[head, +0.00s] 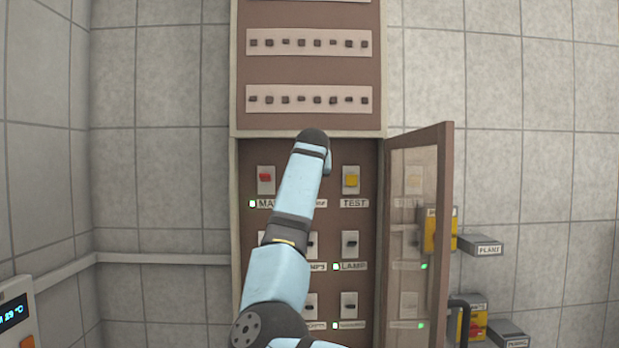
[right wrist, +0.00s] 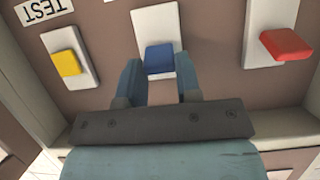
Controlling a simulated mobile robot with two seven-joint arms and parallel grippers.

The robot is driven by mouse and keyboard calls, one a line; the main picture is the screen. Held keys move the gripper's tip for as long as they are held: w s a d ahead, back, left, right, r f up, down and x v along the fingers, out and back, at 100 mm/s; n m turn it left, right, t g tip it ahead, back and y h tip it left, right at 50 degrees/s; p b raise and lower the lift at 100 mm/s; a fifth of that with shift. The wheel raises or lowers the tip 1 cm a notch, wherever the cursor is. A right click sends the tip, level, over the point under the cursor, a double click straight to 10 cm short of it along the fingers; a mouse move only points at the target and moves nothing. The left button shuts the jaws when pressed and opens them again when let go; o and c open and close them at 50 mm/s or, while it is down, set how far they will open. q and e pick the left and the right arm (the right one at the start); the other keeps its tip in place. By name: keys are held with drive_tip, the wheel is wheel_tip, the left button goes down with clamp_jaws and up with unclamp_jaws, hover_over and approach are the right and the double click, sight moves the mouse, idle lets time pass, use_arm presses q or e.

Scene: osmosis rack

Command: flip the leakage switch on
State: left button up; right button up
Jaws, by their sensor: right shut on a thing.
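A blue switch (right wrist: 159,58) on a white plate sits in the middle of the panel row in the right wrist view, between a yellow switch and a red one. My right gripper (right wrist: 159,80) is shut on the blue switch, with one finger on each side of it. In the head view my right arm covers this switch and most of its label, so the label cannot be read. My left gripper is in neither view.
The red switch (head: 265,177) and yellow TEST switch (head: 351,181) flank my arm. More switches and green lights lie below. The glazed cabinet door (head: 444,235) stands open on the right. Wall boxes (head: 487,245) lie beyond it.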

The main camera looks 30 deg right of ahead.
drive_tip(key=shift+w+g+y, duration=0.1)
drive_tip(key=shift+g+y, duration=0.2)
drive_tip(key=shift+g, duration=0.1)
drive_tip(key=o, duration=0.9)
drive_tip(key=shift+r, duration=0.1)
drive_tip(key=b+v, duration=0.4)
drive_tip(key=v, duration=0.9)
drive_tip(key=shift+s+a+r, duration=0.1)
drive_tip(key=shift+s+a, duration=0.05)
drive_tip(key=shift+s, duration=0.15)
